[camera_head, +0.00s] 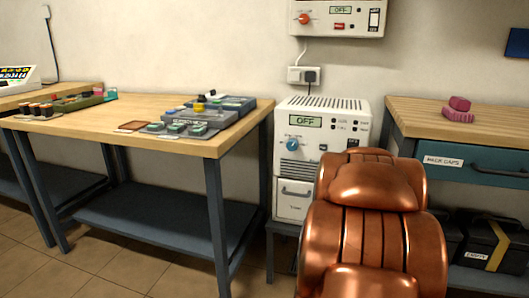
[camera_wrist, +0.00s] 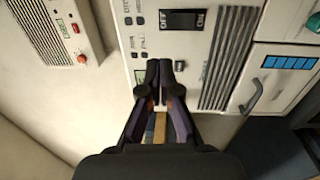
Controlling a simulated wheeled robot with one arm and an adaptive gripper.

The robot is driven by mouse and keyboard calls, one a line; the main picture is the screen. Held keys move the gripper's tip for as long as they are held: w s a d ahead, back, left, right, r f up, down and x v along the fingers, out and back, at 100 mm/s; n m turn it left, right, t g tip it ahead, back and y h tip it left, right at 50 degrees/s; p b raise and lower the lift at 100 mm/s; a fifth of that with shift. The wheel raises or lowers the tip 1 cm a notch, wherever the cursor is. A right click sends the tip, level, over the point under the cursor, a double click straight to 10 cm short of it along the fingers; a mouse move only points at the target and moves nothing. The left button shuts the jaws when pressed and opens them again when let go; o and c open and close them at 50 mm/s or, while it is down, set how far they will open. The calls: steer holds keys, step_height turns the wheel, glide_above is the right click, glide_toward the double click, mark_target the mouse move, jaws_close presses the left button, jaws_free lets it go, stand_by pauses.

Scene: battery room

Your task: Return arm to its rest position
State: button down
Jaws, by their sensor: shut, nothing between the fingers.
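My gripper (camera_wrist: 165,68) shows in the wrist view with its two dark fingers brought together and nothing between them. It points toward the front of a white cabinet unit (camera_wrist: 205,60) with vents, a dark switch (camera_wrist: 183,19) and small buttons. In the head view my copper-coloured arm fills the lower right and hides the gripper. The same white unit (camera_head: 322,113) stands behind the arm, with a blue knob (camera_head: 292,144) and a display (camera_head: 305,121) reading OFF.
A wooden workbench (camera_head: 120,108) at the left holds grey trays (camera_head: 186,127) with small parts. A wall box (camera_head: 345,18) with a red knob hangs above. Floor (camera_head: 125,270) is open at lower left.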

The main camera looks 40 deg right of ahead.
steer(key=w+a+r+m+y+p, duration=0.1)
steer(key=w+a+r+y+p, duration=0.2)
steer(key=a+p, duration=0.35)
steer(key=w+a+r+m+y+p, duration=0.1)
steer(key=w+a+y+p, duration=0.2)
steer(key=w+a+p, duration=0.3)
steer(key=s+a+r+m+g+y+p, duration=0.1)
steer(key=a+r+y+p, duration=0.15)
steer(key=a+p, duration=0.4)
steer(key=s+a+r+g+y+p, duration=0.1)
steer(key=a+g+y+p, duration=0.15)
steer(key=a, duration=0.65)
steer(key=s+a+r+m+g+y+p, duration=0.1)
steer(key=s+a+r+g+y+p, duration=0.15)
steer(key=s+a+p, duration=0.35)
steer(key=s+a+r+m+g+y+p, duration=0.1)
steer(key=s+a+r+p, duration=0.25)
steer(key=a, duration=0.45)
steer(key=s+a+r+g+p, duration=0.2)
steer(key=s+a+r+p, duration=0.2)
steer(key=s, duration=0.3)
steer(key=s+a+r+m+g+y+p, duration=0.1)
steer(key=s+a+r+g+p, duration=0.2)
steer(key=s+r+p, duration=0.3)
steer(key=shift+s+a+r+m, duration=0.3)
steer(key=shift+s+a, duration=0.1)
steer(key=shift+s, duration=0.45)
steer(key=shift+d, duration=0.15)
